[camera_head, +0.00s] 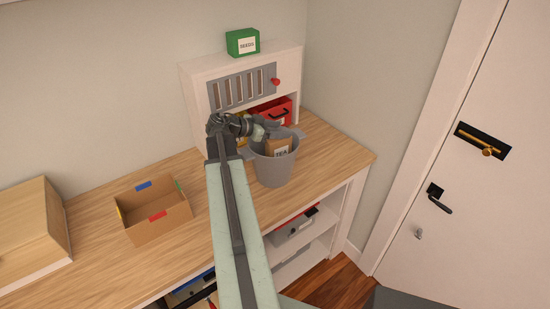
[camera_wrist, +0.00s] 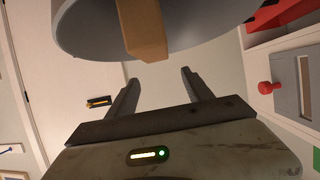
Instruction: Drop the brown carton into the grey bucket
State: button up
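The brown carton (camera_head: 279,144), with a white TEA label, shows in the mouth of the grey bucket (camera_head: 274,174); its lower part is hidden by the bucket wall. The bucket stands upright on the wooden counter. My gripper (camera_head: 262,131) is at the bucket's rim, close to the carton's top. In the wrist view my gripper (camera_wrist: 160,76) has its two fingers spread with nothing between them. The carton (camera_wrist: 143,28) is just beyond the fingertips, in front of the bucket (camera_wrist: 85,30), and appears apart from them.
An open cardboard box (camera_head: 135,232) with coloured tabs is at left on the counter (camera_head: 190,180). A white cabinet with a grey grille (camera_head: 242,88) stands behind the bucket, a green SEEDS box (camera_head: 243,42) on top. A red box (camera_head: 275,111) sits inside it.

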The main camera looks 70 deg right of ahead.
jog(key=p+v, duration=0.3)
jog(key=v, duration=0.4)
jog(key=shift+w+a+r, duration=0.2)
jog(key=shift+a, duration=0.05)
dwell(0.6)
